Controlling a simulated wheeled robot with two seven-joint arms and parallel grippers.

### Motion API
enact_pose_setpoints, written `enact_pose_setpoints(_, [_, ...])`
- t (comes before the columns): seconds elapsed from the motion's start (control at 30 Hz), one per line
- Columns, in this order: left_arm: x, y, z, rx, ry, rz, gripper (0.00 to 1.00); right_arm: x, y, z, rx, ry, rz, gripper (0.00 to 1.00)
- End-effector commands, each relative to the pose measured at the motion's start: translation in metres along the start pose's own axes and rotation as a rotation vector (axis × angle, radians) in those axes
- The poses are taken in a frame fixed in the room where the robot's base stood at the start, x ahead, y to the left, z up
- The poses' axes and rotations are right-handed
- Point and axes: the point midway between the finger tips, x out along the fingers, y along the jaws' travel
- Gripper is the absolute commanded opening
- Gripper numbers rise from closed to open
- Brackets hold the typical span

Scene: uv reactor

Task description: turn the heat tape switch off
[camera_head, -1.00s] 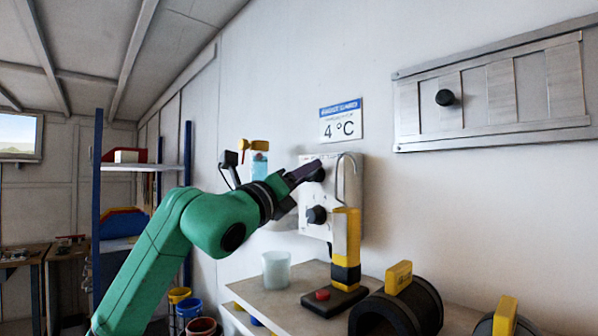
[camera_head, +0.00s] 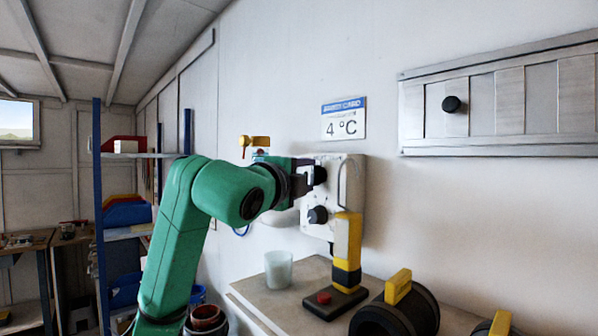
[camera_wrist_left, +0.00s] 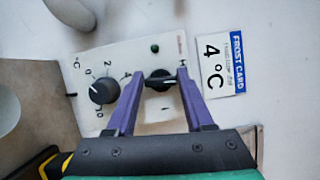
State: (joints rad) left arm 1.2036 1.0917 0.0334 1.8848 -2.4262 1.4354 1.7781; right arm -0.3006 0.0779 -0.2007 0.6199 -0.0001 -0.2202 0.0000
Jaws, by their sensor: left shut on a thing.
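The white control panel (camera_head: 345,205) is on the wall, with two black knobs. My left gripper (camera_head: 312,174) is at the upper knob, the switch (camera_head: 320,175). In the left wrist view my left gripper (camera_wrist_left: 160,82) has its two purple fingers on either side of the black switch knob (camera_wrist_left: 160,80), shut on it. The lower knob, a dial (camera_wrist_left: 103,90) with numbers around it, stands free beside the fingers; it also shows in the head view (camera_head: 317,215). A small dark green lamp (camera_wrist_left: 155,48) sits near the switch. My right gripper is not in view.
A frost card (camera_head: 343,120) reading 4 °C is on the wall above the panel. A yellow and black upright device (camera_head: 347,245) stands in front of the panel's lower part. A white cup (camera_head: 278,269) and black rings with yellow blocks (camera_head: 398,287) are on the bench.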

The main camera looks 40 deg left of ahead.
Motion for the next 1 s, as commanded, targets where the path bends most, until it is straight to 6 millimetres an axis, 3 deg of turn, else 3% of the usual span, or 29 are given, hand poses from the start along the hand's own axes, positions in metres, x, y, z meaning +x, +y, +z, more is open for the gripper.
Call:
enact_pose_setpoints(0.3, [0.0008,0.0005,-0.0013,-0.096,0.004,0.045,0.00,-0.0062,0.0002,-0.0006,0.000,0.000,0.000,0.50])
enact_pose_setpoints(0.77, [0.0007,0.0002,-0.0007,-0.110,0.002,0.047,0.00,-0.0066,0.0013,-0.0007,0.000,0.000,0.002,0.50])
enact_pose_setpoints(0.8, [0.0007,0.0001,-0.0007,-0.110,0.002,0.047,0.60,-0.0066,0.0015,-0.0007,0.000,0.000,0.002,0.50])
enact_pose_setpoints(0.87, [0.0006,0.0000,-0.0005,-0.110,0.002,0.047,0.82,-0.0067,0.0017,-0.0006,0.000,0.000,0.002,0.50])
enact_pose_setpoints(1.0, [0.0004,-0.0003,-0.0002,-0.110,0.001,0.046,0.82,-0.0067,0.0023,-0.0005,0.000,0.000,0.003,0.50])
